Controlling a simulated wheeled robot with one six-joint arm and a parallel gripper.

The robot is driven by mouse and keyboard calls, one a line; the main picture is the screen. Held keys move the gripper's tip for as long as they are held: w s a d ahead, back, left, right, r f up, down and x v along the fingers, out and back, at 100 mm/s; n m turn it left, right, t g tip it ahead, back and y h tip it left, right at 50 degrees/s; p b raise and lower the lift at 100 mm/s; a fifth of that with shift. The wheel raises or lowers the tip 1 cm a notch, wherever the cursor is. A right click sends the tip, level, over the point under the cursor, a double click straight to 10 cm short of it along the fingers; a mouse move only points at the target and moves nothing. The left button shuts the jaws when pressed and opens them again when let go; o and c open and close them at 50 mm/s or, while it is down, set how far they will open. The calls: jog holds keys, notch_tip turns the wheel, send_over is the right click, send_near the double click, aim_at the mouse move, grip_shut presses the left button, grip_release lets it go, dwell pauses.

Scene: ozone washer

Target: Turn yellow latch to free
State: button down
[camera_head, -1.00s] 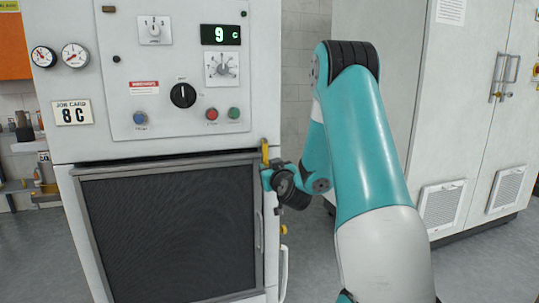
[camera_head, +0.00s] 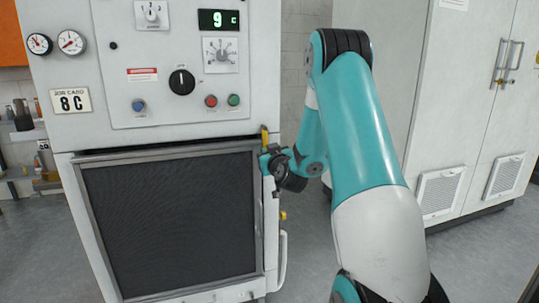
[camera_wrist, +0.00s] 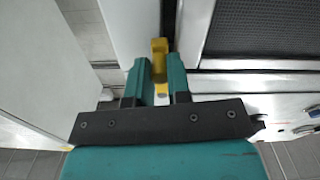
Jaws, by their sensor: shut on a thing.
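The yellow latch (camera_head: 265,137) is at the upper right corner of the washer's dark door (camera_head: 170,220), on the edge of the cabinet. It stands upright in the head view. In the wrist view the latch (camera_wrist: 158,60) lies between the two teal fingers of my gripper (camera_wrist: 159,78). My gripper (camera_head: 264,160) is shut on the latch in the head view, with my arm reaching in from the right. The fingers partly hide the lower part of the latch. The door looks closed.
A second yellow piece (camera_head: 283,215) sits lower on the washer's right edge, above a pale vertical handle (camera_head: 283,260). The control panel (camera_head: 180,70) with knobs and buttons is above the door. A grey cabinet (camera_head: 450,110) stands to the right, across clear floor.

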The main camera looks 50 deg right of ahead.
jog(key=shift+f+b, duration=0.15)
jog(key=shift+b, duration=0.15)
jog(key=s+d+n+b, duration=0.1)
jog(key=n+b, duration=0.2)
jog(key=b, duration=0.2)
jog(key=d+r+n+b, duration=0.1)
jog(key=n+b, duration=0.2)
jog(key=b, duration=0.2)
jog(key=s+d+r+n+b, duration=0.1)
jog(key=d+n+b, duration=0.1)
jog(key=b, duration=0.3)
jog(key=shift+s+d+n, duration=0.1)
jog(key=shift+s+n, duration=0.25)
jog(key=shift+n, duration=0.25)
jog(key=shift+s+d+r+n+b, duration=0.15)
jog(key=shift+d+r+n+b, duration=0.15)
jog(key=shift+r+n+b, duration=0.95)
jog(key=shift+s+d+r+n+b, duration=0.25)
jog(key=shift+r+n+b, duration=0.4)
jog(key=shift+n, duration=1.05)
jog(key=shift+s+d+r+n+b, duration=0.1)
jog(key=shift+d+r+n+b, duration=0.2)
jog(key=shift+r+n+b, duration=0.75)
jog(key=shift+f+n, duration=0.25)
jog(key=shift+n, duration=0.15)
jog(key=c, duration=1.1)
grip_release()
